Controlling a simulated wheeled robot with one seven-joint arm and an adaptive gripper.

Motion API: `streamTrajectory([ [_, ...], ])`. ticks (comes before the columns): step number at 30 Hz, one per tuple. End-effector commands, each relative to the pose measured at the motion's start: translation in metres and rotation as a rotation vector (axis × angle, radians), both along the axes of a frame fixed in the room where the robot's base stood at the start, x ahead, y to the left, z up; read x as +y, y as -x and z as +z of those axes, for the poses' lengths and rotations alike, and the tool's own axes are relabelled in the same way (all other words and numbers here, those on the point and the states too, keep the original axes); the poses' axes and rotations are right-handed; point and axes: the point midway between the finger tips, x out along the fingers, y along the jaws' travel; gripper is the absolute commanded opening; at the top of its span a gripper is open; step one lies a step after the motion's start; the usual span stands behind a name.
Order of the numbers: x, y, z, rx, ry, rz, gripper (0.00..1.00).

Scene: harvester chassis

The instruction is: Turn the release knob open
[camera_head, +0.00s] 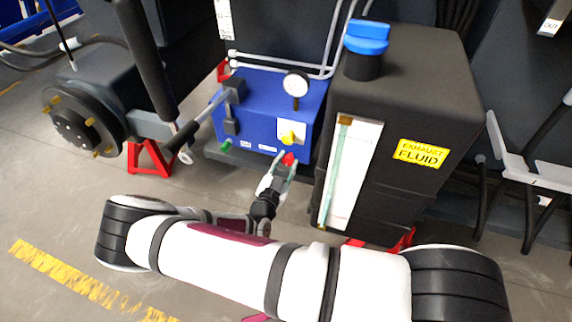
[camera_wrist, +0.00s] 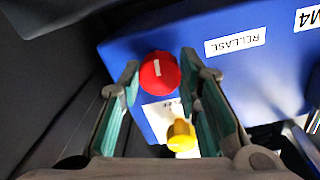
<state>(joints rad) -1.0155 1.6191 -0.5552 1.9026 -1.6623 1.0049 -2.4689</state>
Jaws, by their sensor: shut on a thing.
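A red knob (camera_head: 288,158) with a white mark on its face sits at the lower front of the blue box (camera_head: 262,95). It also shows in the wrist view (camera_wrist: 158,74), between my fingertips. My gripper (camera_head: 284,164) is shut on the red knob, with one finger on each side of it; its pads (camera_wrist: 160,72) are green. A yellow knob (camera_head: 292,138) is on the same box, and shows in the wrist view (camera_wrist: 181,136) between the fingers. An upside-down RELEASE label (camera_wrist: 235,43) is on the blue face, to the right of the red knob in the wrist view.
A dark tank (camera_head: 415,100) with a blue cap (camera_head: 367,37) and an EXHAUST FLUID label stands close to the right of my gripper. A gauge (camera_head: 296,84) and a lever (camera_head: 208,121) are on the blue box. A wheel hub (camera_head: 75,125) is at left. Floor at lower left is clear.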

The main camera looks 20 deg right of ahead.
Motion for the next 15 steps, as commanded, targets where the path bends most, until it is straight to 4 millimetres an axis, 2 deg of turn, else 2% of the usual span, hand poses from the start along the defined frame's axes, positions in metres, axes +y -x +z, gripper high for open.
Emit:
streamTrajectory([
  [15,0.0004,0.0011,-0.0015,0.084,0.11,-0.001,0.03],
])
